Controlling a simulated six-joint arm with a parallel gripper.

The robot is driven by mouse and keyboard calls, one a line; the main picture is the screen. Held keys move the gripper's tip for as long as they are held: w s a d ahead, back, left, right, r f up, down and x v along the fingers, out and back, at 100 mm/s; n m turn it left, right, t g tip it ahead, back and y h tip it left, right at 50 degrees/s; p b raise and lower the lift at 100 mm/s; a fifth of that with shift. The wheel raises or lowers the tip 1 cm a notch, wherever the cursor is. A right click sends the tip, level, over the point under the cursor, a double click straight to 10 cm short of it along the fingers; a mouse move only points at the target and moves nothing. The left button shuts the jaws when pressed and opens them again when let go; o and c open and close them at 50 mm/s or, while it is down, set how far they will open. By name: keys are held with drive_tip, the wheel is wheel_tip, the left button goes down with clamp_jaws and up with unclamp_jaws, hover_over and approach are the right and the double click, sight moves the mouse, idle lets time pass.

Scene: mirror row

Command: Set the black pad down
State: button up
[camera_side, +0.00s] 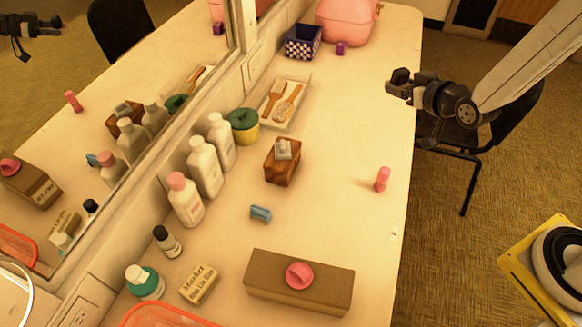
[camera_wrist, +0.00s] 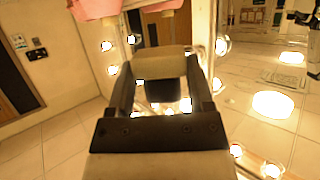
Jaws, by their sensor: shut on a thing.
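My gripper (camera_side: 400,84) hangs in the air at the right, near the counter's right edge, above the surface. In the wrist view my gripper (camera_wrist: 164,78) has its two dark fingers apart with something between them. A dark piece (camera_wrist: 160,90), likely the black pad, shows between the fingers, below a pale beige band. Its outline is unclear there. In the side view the pad cannot be told apart from the dark fingers. The counter (camera_side: 340,130) lies to the left of and below my gripper, with no contact visible.
A pink case (camera_side: 345,20), patterned box (camera_side: 303,42) and brush tray (camera_side: 290,112) stand at the back. White bottles (camera_side: 205,167) line the mirror (camera_side: 130,100). A brown dispenser (camera_side: 283,162), pink tube (camera_side: 382,179) and long brown box (camera_side: 298,283) stand nearer.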

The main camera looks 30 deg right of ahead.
drive_tip(key=shift+f, duration=0.1)
drive_tip(key=s+a+f+n+g+y, duration=0.2)
drive_tip(key=s+a+f+n+y, duration=0.4)
drive_tip(key=s+a+f, duration=0.7)
drive_tip(key=shift+s+a+f+n+y, duration=0.35)
drive_tip(key=shift+s+f+y, duration=0.45)
drive_tip(key=shift+s+f, duration=0.5)
drive_tip(key=shift+w+d+f, duration=0.1)
drive_tip(key=shift+w+f, duration=0.1)
drive_tip(key=shift+f, duration=0.1)
hover_over(368, 235)
drive_tip(key=shift+f, duration=2.8)
drive_tip(key=shift+f, duration=0.1)
drive_tip(key=shift+f, duration=1.8)
drive_tip(key=shift+f, duration=0.15)
